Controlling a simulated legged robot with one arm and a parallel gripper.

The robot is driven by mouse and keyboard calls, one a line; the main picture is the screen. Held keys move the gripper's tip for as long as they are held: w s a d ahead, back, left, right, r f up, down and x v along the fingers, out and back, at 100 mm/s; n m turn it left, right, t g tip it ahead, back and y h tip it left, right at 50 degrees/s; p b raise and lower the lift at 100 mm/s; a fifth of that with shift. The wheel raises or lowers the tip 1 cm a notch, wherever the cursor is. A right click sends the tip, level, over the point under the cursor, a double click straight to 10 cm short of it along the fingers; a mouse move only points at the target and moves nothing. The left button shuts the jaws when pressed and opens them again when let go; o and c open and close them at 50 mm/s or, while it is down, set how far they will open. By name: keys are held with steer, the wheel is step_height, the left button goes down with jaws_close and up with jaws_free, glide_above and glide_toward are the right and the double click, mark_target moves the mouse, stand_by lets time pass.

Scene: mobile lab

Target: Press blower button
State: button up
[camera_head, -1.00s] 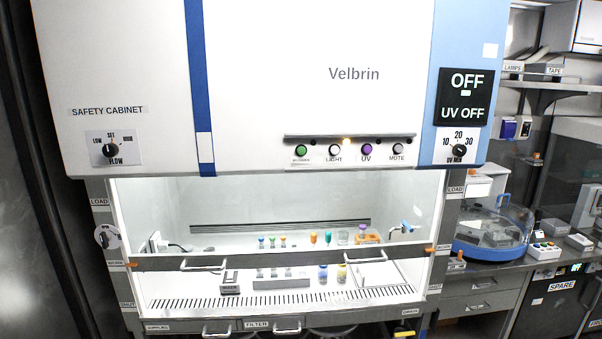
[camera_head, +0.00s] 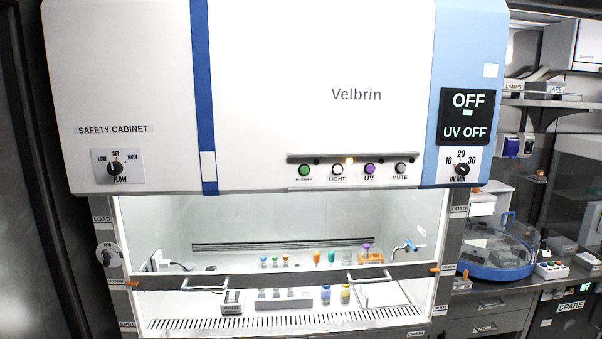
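The blower button (camera_head: 304,170) is a round green button at the left end of a row on the front of the white safety cabinet (camera_head: 280,80). A small label sits under it. To its right are the white light button (camera_head: 337,170), the purple UV button (camera_head: 369,170) and the grey mute button (camera_head: 400,169). The display (camera_head: 467,116) reads OFF and UV OFF. My gripper is not in view, and nothing covers the button.
A flow knob (camera_head: 116,168) is on the left and a UV minutes knob (camera_head: 462,169) on the right. The sash bar with handles (camera_head: 280,277) crosses the opening; vials and racks stand inside. A bench with a blue-rimmed centrifuge (camera_head: 497,252) is at right.

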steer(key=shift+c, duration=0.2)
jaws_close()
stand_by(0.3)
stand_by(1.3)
